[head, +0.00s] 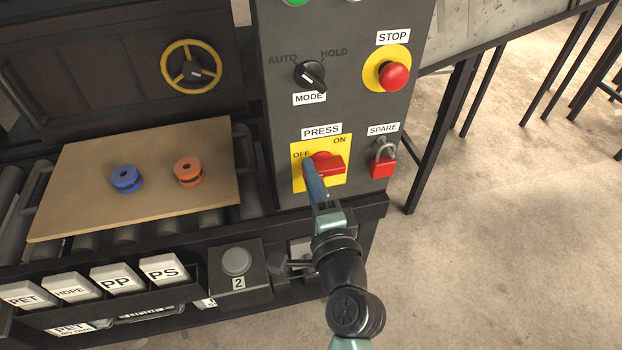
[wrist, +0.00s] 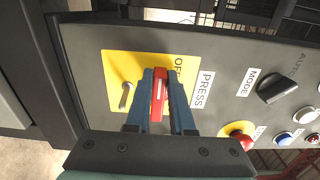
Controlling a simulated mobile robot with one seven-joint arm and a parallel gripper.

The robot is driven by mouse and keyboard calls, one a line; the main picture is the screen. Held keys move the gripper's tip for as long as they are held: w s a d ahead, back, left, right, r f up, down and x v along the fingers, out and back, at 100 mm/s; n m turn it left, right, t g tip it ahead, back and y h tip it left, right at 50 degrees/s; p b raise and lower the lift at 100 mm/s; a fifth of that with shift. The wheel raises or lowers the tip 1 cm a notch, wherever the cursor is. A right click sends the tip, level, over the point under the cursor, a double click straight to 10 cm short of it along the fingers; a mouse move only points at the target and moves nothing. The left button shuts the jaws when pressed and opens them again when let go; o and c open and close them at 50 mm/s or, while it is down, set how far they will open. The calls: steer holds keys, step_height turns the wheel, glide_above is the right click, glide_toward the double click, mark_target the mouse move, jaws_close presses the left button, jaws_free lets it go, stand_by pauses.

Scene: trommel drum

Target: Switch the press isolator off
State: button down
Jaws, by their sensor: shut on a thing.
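The press isolator is a red rotary handle (head: 330,166) on a yellow plate (head: 336,182), under the PRESS label, with OFF printed upper left and ON upper right. The handle lies roughly sideways in the head view. My gripper (head: 311,170) reaches it from below and covers its left part. In the wrist view the blue fingers of my gripper (wrist: 162,85) stand on both sides of the red handle (wrist: 158,98) and are shut on it. The handle's far side is hidden, and I cannot tell exactly which mark it points to.
A red stop button (head: 395,76) and black mode knob (head: 310,75) sit above. A red padlock (head: 382,168) hangs under SPARE, close to the right. At left, a board (head: 75,190) carries a blue spool (head: 126,179) and an orange one (head: 188,171).

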steer(key=shift+f, duration=0.1)
stand_by(0.3)
steer(key=c, duration=0.8)
jaws_free()
steer(key=b+v, duration=0.1)
steer(key=v, duration=1.2)
